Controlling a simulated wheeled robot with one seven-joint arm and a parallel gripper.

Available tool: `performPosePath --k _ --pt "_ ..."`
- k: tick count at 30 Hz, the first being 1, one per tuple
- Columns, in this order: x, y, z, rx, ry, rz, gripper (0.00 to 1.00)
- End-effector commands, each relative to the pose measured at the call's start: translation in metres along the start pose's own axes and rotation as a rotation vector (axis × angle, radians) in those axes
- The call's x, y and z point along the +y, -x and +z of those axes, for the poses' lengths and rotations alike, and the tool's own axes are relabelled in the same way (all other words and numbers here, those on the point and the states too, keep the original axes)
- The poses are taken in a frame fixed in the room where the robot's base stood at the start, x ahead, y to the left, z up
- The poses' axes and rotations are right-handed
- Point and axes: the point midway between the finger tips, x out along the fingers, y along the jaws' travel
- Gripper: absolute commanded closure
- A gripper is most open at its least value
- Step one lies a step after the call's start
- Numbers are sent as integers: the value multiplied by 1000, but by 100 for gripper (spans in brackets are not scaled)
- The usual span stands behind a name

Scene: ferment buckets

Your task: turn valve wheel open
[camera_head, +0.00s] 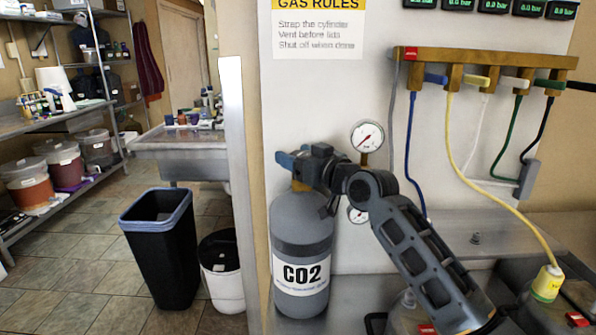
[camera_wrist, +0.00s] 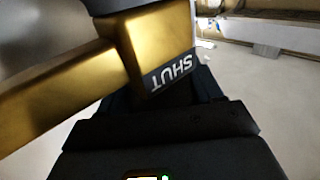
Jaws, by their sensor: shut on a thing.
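The grey CO2 cylinder (camera_head: 302,235) stands upright against the white panel, with a brass valve (camera_head: 300,186) on top. A blue-grey part, which looks like the valve wheel (camera_head: 284,159), shows at the valve's left side. My gripper (camera_head: 304,164) is at the valve head, closed on the wheel; the arm reaches in from the lower right and hides much of the valve. The wrist view shows the brass valve body (camera_wrist: 150,50) close up, with a dark label reading SHUT upside down (camera_wrist: 172,72). My dark fingers (camera_wrist: 165,115) lie just below it; their grip is largely hidden.
Two round gauges (camera_head: 367,136) sit right of the valve. A brass manifold (camera_head: 480,62) with coloured levers and hoses hangs at upper right; a yellow hose runs to a bucket. A black bin (camera_head: 160,250) and a white bucket (camera_head: 222,285) stand on the floor left.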

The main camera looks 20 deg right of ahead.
Motion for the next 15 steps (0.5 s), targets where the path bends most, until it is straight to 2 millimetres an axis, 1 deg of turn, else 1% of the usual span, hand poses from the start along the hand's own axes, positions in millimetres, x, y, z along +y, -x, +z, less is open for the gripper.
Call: performPosePath --k 1,15 --pt "0 0 5 -1 0 -12 65" --pt "-2 0 1 -3 -5 -52 65"
